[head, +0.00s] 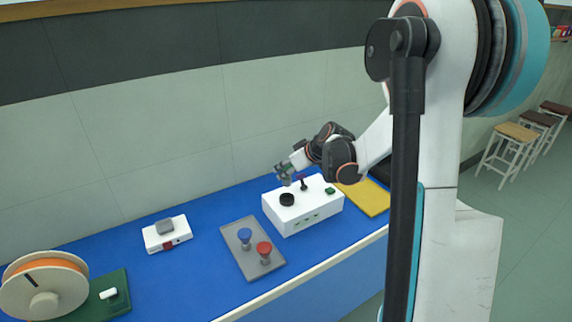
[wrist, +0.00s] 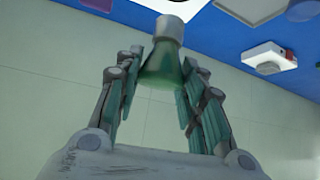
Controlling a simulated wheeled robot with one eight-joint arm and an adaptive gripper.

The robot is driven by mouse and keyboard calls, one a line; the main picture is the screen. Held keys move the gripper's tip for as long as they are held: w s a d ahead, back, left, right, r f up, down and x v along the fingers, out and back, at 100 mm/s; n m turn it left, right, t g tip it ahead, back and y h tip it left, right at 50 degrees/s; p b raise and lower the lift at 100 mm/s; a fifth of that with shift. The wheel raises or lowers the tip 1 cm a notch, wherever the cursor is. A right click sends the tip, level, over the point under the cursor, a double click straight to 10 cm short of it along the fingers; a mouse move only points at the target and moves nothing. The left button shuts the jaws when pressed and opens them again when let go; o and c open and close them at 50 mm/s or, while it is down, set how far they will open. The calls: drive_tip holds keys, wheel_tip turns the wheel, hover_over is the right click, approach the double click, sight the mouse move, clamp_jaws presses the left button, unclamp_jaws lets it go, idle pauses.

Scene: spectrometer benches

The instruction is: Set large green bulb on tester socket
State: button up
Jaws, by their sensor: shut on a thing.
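The green bulb (wrist: 162,68) is between the fingers of my gripper (wrist: 160,85) in the wrist view. Its green part flares toward the palm, and its pale grey base (wrist: 169,30) points away from the palm. In the head view my gripper (head: 285,173) is above the back-left part of a large white box (head: 292,222), and the bulb cannot be made out clearly there. A black round fitting (head: 287,199) sits on top of this box, below my gripper. I cannot tell for sure whether it is the tester socket.
A grey tray (head: 234,240) holds a blue bulb-like piece (head: 245,236) and a red one (head: 264,250). A dark upright stick (head: 303,184) stands on the white box. A small white device (head: 167,235), an orange spool (head: 45,285) and a yellow mat (head: 366,197) lie on the blue bench.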

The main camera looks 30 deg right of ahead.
sight(290, 183)
drive_tip(key=shift+f+b, duration=1.85)
drive_tip(key=shift+f, duration=1)
drive_tip(key=shift+f+b, duration=0.65)
drive_tip(key=shift+b, duration=0.05)
drive_tip(key=o, duration=0.8)
drive_tip(key=shift+r, duration=0.1)
drive_tip(key=p+v, duration=0.5)
drive_tip(key=v, duration=0.6)
